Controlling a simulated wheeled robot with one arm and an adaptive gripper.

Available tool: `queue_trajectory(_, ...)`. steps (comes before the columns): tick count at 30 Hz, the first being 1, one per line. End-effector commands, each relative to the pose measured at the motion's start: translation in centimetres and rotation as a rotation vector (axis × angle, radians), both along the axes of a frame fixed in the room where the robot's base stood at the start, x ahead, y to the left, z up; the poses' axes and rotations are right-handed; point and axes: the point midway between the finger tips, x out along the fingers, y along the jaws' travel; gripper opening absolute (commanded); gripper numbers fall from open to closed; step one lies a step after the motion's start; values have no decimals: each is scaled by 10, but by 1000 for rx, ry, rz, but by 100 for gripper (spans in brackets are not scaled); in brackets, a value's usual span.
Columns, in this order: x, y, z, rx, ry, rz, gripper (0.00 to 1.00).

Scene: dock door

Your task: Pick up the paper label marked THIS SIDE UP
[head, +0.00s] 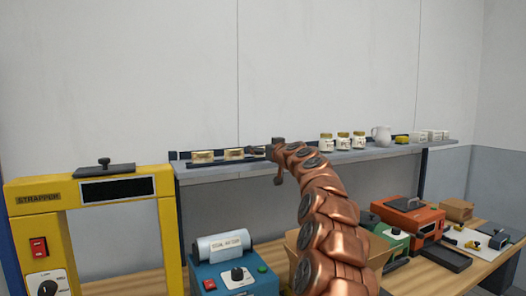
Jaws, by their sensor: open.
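I cannot make out any label that reads THIS SIDE UP. Small tan pieces with dark marks, too small to read, stand on the left part of the grey wall shelf (300,160): one (202,157) further left and another (234,154) closer to my gripper. My gripper (265,164), at the end of my copper arm, is open at the shelf's front edge, just right of these pieces. One finger points left and the other hangs down. It holds nothing that I can see. My arm hides part of the shelf and bench.
White jars (343,142), a white jug (381,136) and small white boxes (432,135) stand on the shelf's right part.

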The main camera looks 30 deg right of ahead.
Motion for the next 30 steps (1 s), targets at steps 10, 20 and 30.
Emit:
queue_trajectory(10,2,0,0,0,-1,0,99)
queue_trajectory(20,2,0,0,-1,-1,0,65)
queue_trajectory(30,2,0,0,-1,-1,0,61)
